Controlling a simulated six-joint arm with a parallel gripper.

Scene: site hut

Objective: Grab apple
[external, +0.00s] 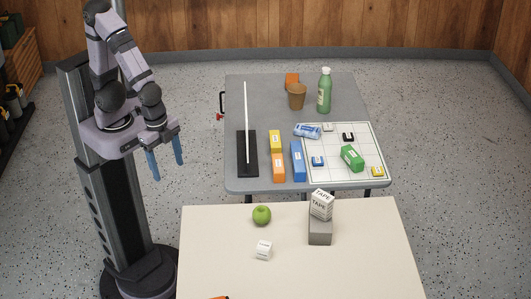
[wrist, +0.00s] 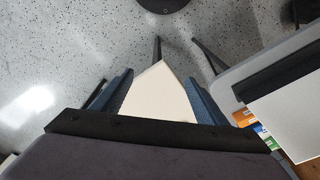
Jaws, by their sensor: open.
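A green apple (external: 261,215) sits on the cream table (external: 220,262) near its far edge, left of the middle, in the external view. My gripper (external: 168,172) is open and empty, with its blue fingers pointing down. It is up in the air to the left of both tables, well apart from the apple. In the wrist view my open fingers (wrist: 160,105) frame a corner of the cream table (wrist: 157,98). The apple cannot be made out in the wrist view.
A white cube (external: 263,250) lies near the apple. A tape box (external: 321,204) stands on a grey block (external: 320,232) to the right. The grey table (external: 240,100) behind holds a tall white rod (external: 246,130), a green bottle (external: 324,92), a brown cup (external: 297,97) and several coloured boxes.

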